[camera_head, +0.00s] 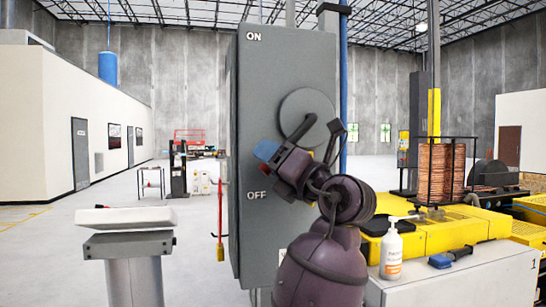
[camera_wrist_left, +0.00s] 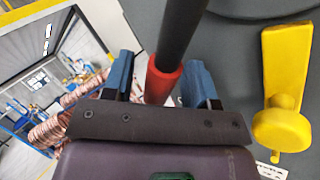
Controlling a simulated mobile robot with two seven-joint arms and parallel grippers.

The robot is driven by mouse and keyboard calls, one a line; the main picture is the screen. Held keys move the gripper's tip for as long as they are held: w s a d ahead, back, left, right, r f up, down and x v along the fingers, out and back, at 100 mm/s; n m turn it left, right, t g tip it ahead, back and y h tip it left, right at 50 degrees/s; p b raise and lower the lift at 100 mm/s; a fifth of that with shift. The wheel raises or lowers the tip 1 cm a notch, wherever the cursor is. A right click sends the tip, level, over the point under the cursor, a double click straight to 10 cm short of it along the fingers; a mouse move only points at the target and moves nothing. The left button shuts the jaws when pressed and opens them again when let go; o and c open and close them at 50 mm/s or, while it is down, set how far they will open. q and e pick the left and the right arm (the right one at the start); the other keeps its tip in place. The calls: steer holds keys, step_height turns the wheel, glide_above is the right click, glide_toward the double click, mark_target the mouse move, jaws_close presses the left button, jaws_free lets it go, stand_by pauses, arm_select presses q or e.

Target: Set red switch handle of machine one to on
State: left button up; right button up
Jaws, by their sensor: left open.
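A tall grey switch box (camera_head: 262,90) stands in the middle of the head view, with ON printed near its top and OFF lower down. A dark lever (camera_head: 299,128) runs from the round grey disc (camera_head: 318,103) down to the left, partly hidden by my gripper. In the left wrist view its red grip (camera_wrist_left: 162,82) lies between the blue fingers. My left gripper (camera_head: 267,151) is open around the handle, with a finger on each side; contact cannot be told. It also shows in the left wrist view (camera_wrist_left: 158,78). My right gripper is not in view.
A yellow latch (camera_wrist_left: 284,90) sits on the box, right of the fingers. A white bottle (camera_head: 391,250) and a blue-handled tool (camera_head: 451,256) are on the bench at right, near a copper coil (camera_head: 441,173). A grey pedestal (camera_head: 130,245) stands at left.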

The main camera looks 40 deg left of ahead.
arm_select(q)
steer(key=shift+c, duration=1)
steer(key=c, duration=0.7)
jaws_close()
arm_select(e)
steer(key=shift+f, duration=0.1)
